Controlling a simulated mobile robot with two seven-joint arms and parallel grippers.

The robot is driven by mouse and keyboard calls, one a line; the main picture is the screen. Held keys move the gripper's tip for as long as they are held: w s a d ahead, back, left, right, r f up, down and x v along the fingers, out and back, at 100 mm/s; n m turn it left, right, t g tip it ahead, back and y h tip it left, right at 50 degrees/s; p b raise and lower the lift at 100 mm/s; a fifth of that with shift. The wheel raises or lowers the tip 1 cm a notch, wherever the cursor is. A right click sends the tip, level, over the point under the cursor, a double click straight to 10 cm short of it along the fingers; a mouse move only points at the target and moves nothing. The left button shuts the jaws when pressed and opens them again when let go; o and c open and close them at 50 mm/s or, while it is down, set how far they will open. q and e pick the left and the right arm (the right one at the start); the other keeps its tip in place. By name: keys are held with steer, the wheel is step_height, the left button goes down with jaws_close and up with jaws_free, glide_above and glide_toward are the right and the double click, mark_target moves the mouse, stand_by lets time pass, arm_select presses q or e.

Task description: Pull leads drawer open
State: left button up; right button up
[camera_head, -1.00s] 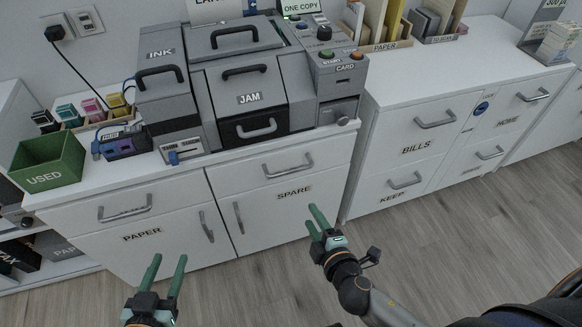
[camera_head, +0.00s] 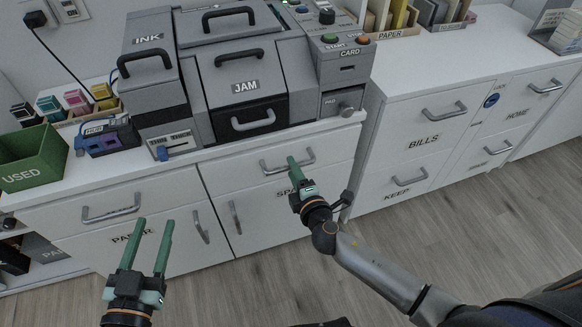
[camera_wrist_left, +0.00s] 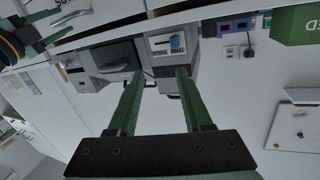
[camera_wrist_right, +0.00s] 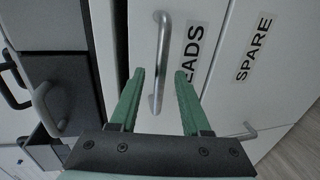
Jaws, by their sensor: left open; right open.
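The leads drawer (camera_head: 240,176) is the white drawer front under the printer, above the door marked SPARE. Its silver bar handle (camera_head: 270,168) is partly hidden by my right gripper (camera_head: 292,159). In the right wrist view the handle (camera_wrist_right: 160,50) lies between the open fingertips of my right gripper (camera_wrist_right: 160,75), and part of the LEADS label (camera_wrist_right: 194,62) shows beside it. I cannot tell whether the fingers touch the bar. A narrow dark gap shows along the drawer's upper edge there. My left gripper (camera_head: 154,222) is open and empty in front of the paper door.
The grey printer (camera_head: 245,90) and green USED bin (camera_head: 30,160) stand on the desk. The BILLS cabinet (camera_head: 425,125) stands at right. The wooden floor (camera_head: 450,240) in front is clear.

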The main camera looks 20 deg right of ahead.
arm_select(q)
steer(key=shift+w+r+t+h, duration=0.1)
steer(key=shift+r+t+h, duration=0.25)
steer(key=shift+r, duration=0.8)
arm_select(e)
steer(key=shift+x, duration=1.05)
jaws_close()
